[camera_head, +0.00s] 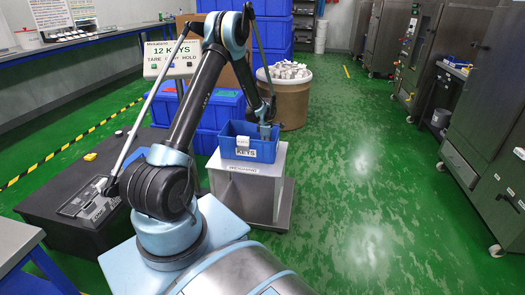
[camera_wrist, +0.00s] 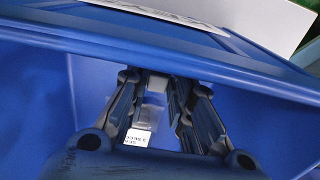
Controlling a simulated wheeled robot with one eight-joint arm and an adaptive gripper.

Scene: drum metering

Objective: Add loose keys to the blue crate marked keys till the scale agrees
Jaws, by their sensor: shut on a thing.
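The blue crate (camera_head: 240,152), labelled KEYS, stands on a pale weighing pedestal (camera_head: 250,188). The scale sign (camera_head: 172,60) reads "12 KEYS". My gripper (camera_head: 265,131) points down at the crate's right part. In the wrist view my gripper (camera_wrist: 155,85) is inside the crate (camera_wrist: 90,75), near its wall. It is shut on a small pale piece (camera_wrist: 153,98), mostly hidden between the fingers; I cannot tell its exact shape. A white printed tag (camera_wrist: 138,137) shows below it. A white tag (camera_head: 243,141) also shows at the crate in the head view.
A tan drum (camera_head: 283,104) heaped with white pieces stands behind the crate. Stacked blue crates (camera_head: 270,35) stand at the back. A dark cabinet (camera_head: 70,200) is at left, and grey machines (camera_head: 485,140) line the right. The green floor between is clear.

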